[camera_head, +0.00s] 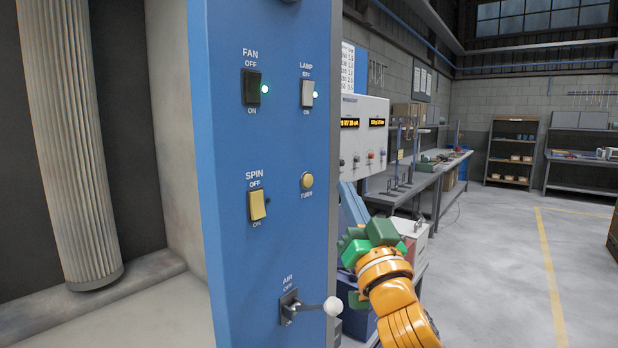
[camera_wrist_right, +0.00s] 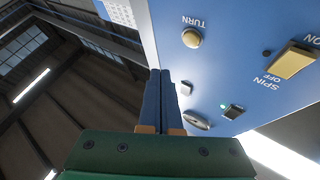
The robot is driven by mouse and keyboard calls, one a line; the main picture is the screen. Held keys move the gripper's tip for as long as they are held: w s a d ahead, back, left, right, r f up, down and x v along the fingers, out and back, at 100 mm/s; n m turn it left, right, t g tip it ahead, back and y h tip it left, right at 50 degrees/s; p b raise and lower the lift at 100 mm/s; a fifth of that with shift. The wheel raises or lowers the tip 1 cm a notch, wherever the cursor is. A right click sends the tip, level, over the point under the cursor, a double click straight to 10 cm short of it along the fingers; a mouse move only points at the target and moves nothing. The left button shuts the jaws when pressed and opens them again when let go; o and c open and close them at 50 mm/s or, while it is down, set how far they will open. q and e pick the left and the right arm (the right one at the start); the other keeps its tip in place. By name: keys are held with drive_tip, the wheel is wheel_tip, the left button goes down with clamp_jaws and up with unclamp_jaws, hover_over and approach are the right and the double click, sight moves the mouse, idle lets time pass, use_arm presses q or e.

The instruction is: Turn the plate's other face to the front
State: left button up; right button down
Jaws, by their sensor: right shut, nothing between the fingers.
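No plate shows in either view. The blue control panel (camera_head: 268,160) fills the middle of the head view. Its round yellow TURN button (camera_head: 307,180) also shows upside down in the wrist view (camera_wrist_right: 191,38). My right gripper (camera_head: 346,188) is to the right of the panel, a little lower than the button, with a green body and blue fingers. In the wrist view its fingers (camera_wrist_right: 160,72) are shut together and empty, with the button beyond and to the right of the tips, apart from them. My left gripper is out of view.
A pleated column (camera_head: 70,140) stands in the hood at left.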

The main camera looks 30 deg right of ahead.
sight(308, 181)
drive_tip(key=shift+w+a, duration=0.3)
drive_tip(key=shift+w, duration=0.45)
drive_tip(key=shift+w+a, duration=0.3)
drive_tip(key=shift+w, duration=0.4)
drive_tip(key=shift+w+a, duration=0.3)
drive_tip(key=shift+w, duration=0.45)
drive_tip(key=shift+w+a, duration=0.15)
drive_tip(key=shift+w, duration=0.2)
